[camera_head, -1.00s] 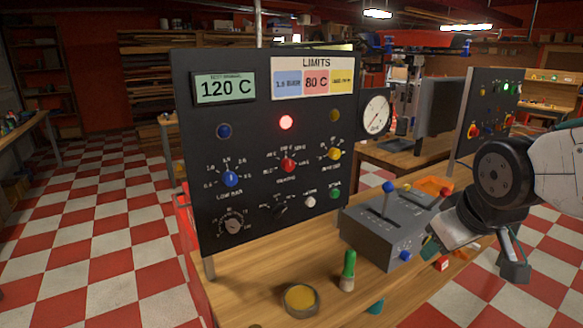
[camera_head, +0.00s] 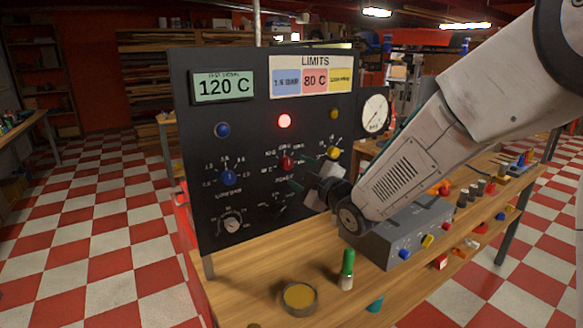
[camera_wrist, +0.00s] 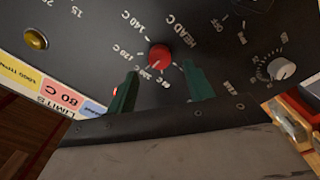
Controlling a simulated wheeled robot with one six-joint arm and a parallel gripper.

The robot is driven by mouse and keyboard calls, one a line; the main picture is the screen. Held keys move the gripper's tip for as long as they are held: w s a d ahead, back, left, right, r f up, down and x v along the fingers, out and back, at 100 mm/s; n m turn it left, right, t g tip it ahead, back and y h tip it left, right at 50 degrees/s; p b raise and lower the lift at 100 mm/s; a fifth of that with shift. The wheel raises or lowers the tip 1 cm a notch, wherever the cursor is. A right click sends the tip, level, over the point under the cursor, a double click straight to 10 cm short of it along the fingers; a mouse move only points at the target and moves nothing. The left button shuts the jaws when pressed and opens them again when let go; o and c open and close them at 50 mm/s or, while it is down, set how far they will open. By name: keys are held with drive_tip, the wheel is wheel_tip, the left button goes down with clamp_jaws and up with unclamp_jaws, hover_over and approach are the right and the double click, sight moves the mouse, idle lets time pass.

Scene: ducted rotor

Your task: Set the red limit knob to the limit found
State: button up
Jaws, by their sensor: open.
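The red limit knob (camera_head: 287,162) is on the upright black panel (camera_head: 205,155), below a lit red lamp (camera_head: 285,121). In the wrist view the red knob (camera_wrist: 159,57) sits in a ring of temperature marks, including 120 C and 140 C; its pointer direction is unclear. My gripper (camera_head: 307,172) is open and empty at the panel. In the wrist view its green fingers (camera_wrist: 162,88) are on either side of the knob's line, apart from it. The limits card (camera_head: 315,80) reads 80 C on its red field. The green display (camera_head: 224,87) reads 120 C.
A blue knob (camera_head: 228,177) and a yellow knob (camera_head: 333,153) flank the red one. A dark knob (camera_head: 275,210) is below. A grey control box (camera_head: 400,235), green-capped bottle (camera_head: 347,270) and round dish (camera_head: 299,298) stand on the wooden bench (camera_head: 250,285).

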sight(289, 166)
drive_tip(key=x, duration=0.5)
drive_tip(key=c, duration=1)
drive_tip(key=shift+o, duration=0.2)
drive_tip(key=shift+m, duration=0.3)
drive_tip(key=m, duration=0.4)
drive_tip(key=shift+m, duration=0.3)
drive_tip(key=shift+f+m, duration=0.1)
drive_tip(key=shift+m, duration=2.1)
